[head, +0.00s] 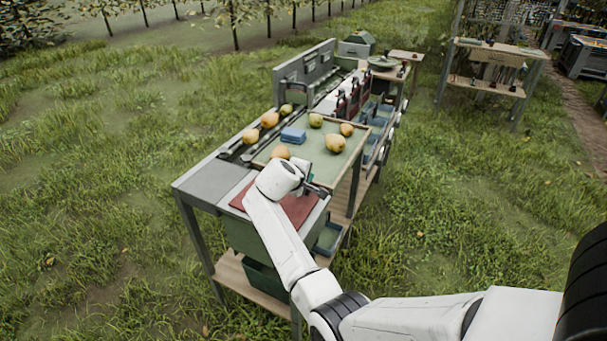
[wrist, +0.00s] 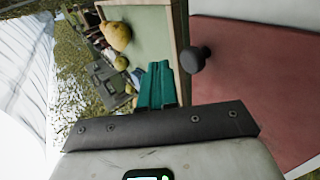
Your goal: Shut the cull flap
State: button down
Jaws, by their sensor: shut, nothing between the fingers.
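The cull flap appears to be the red panel (head: 298,211) at the near end of the bench. It looks roughly level in the head view, partly hidden by my arm; I cannot tell whether it is fully shut. In the wrist view the red panel (wrist: 255,95) fills the right side, with a dark round knob (wrist: 194,59) near its left edge. My gripper (wrist: 157,84) has its teal fingers together and empty, to the left of the knob and apart from it in the picture. In the head view my gripper (head: 307,184) is over the panel's far edge.
A green wood-rimmed tray (head: 262,158) adjoins the panel, holding several pears, one of them a near pear (head: 335,143), and a blue block (head: 293,135). A grey rail (head: 305,72) rises behind. Grass lies open around the bench (head: 212,185).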

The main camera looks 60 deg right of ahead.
jog(key=shift+d+f, duration=0.3)
jog(key=shift+f, duration=0.25)
jog(key=shift+d+f, duration=0.25)
jog(key=shift+f, duration=0.3)
jog(key=shift+r, duration=0.4)
notch_tip(320, 180, up, 13)
jog(key=p, duration=0.1)
jog(key=shift+s, duration=0.3)
jog(key=shift+a+f, duration=0.1)
jog(key=shift+a, duration=0.1)
jog(key=s+a+f+m+t+y, duration=0.1)
jog(key=s+a+f+y, duration=0.3)
jog(key=a+f, duration=0.5)
jog(key=s+a+f+y, duration=0.2)
jog(key=s+a+f, duration=0.5)
jog(key=a, duration=0.5)
jog(key=s+a+f+y, duration=0.2)
jog(key=s+a, duration=0.5)
jog(key=a, duration=0.1)
jog(key=s+a+f+g+y, duration=0.1)
jog(key=s+a+f+y, duration=0.1)
jog(key=s+a, duration=0.5)
jog(key=shift+a+f+y, duration=0.2)
jog(key=shift+a+y, duration=0.1)
jog(key=shift+a, duration=0.05)
